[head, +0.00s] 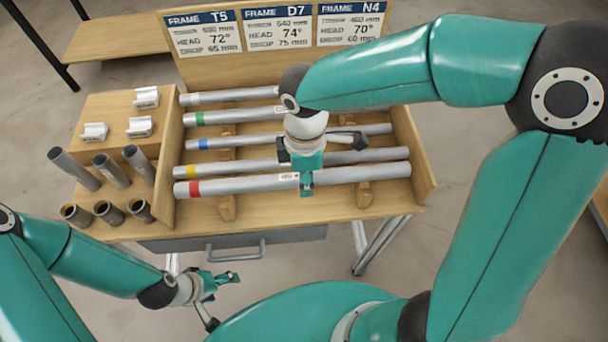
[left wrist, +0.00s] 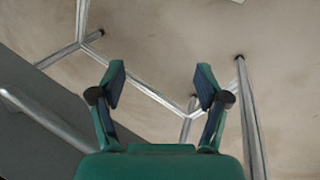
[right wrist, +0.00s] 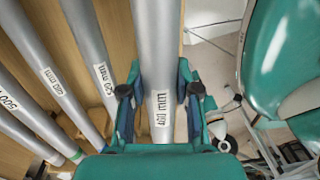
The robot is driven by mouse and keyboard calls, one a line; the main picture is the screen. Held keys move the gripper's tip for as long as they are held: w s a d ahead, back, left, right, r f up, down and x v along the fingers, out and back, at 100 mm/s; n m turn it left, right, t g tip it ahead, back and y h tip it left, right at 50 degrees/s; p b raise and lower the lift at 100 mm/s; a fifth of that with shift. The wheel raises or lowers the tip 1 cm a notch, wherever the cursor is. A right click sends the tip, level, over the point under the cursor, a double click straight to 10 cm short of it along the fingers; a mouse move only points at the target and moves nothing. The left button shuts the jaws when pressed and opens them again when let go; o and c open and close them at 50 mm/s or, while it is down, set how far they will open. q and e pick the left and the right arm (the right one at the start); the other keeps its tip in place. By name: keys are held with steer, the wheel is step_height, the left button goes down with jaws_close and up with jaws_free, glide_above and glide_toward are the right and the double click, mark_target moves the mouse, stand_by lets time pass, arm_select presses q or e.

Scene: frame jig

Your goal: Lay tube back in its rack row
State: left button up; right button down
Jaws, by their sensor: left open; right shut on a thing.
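A grey tube with a red band (head: 240,185) lies level along the front of the wooden rack (head: 425,165). My right gripper (head: 307,178) comes down from above and is shut around it near its middle. In the right wrist view the gripped tube (right wrist: 160,60) runs between both fingers, its printed mm label by the fingertips. I cannot tell whether it rests on the front supports (head: 228,207) or hangs just above them. Behind it lie a yellow-banded tube (head: 240,165), a blue-banded tube (head: 260,142) and others. My left gripper (head: 218,298) is open and empty below the table front.
Short dark tube pieces (head: 110,170) stand at the left of the bench, with white clamp blocks (head: 140,127) behind them. Three frame cards (head: 275,30) stand on the back board. A drawer handle (head: 235,253) sticks out in front, near my left gripper.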

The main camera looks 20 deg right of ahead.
steer(key=shift+f+b, duration=1.45)
steer(key=shift+f, duration=0.65)
steer(key=shift+f, duration=0.1)
steer(key=c, duration=0.8)
jaws_free()
steer(key=shift+o, duration=0.2)
